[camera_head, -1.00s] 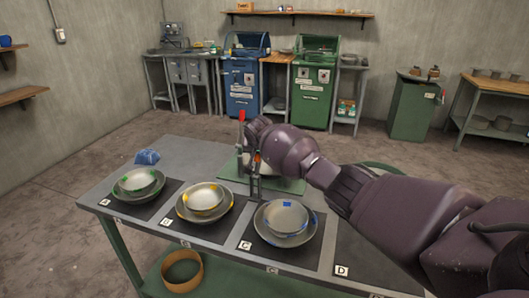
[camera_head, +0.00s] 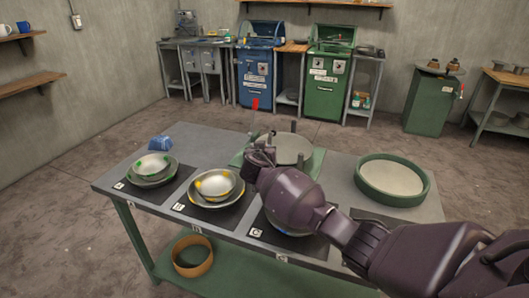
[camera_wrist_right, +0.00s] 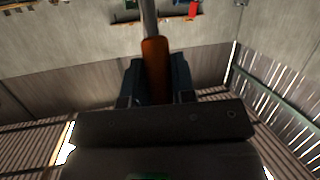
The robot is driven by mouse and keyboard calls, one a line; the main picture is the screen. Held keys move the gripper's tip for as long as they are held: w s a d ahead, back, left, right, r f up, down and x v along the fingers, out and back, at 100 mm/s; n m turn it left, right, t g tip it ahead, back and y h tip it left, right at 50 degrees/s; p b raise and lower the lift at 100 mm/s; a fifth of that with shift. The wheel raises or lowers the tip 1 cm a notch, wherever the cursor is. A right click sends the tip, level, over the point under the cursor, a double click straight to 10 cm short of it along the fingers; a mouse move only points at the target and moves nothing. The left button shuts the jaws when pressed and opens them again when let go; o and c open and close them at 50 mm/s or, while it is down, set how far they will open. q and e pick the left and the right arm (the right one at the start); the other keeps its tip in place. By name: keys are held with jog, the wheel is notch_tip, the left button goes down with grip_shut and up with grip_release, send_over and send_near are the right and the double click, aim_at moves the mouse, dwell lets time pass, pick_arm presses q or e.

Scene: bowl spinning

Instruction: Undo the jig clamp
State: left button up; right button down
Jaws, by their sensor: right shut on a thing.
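The jig is a green plate (camera_head: 311,167) at the back of the table, carrying a grey round piece (camera_head: 292,148) with short dark posts around it. The clamp is at its left side, mostly hidden by my right gripper (camera_head: 262,152). My left gripper is not in view.
Bowls on plates with green marks (camera_head: 153,166) and yellow marks (camera_head: 215,183) stand on dark mats at the front. Another is mostly hidden behind my arm. A round green-rimmed tray (camera_head: 424,190) stands at right, a blue object (camera_head: 160,142) at back left.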

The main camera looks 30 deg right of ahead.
jog(key=shift+s+a+f, duration=0.1)
jog(key=shift+f, duration=0.05)
dwell(0.3)
jog(key=c, duration=0.9)
grip_release()
jog(key=shift+c, duration=0.2)
jog(key=shift+a, duration=0.1)
jog(key=v, duration=1)
jog(key=shift+s+a+f, duration=0.15)
jog(key=shift+s+a, duration=0.05)
jog(key=shift+s, duration=0.15)
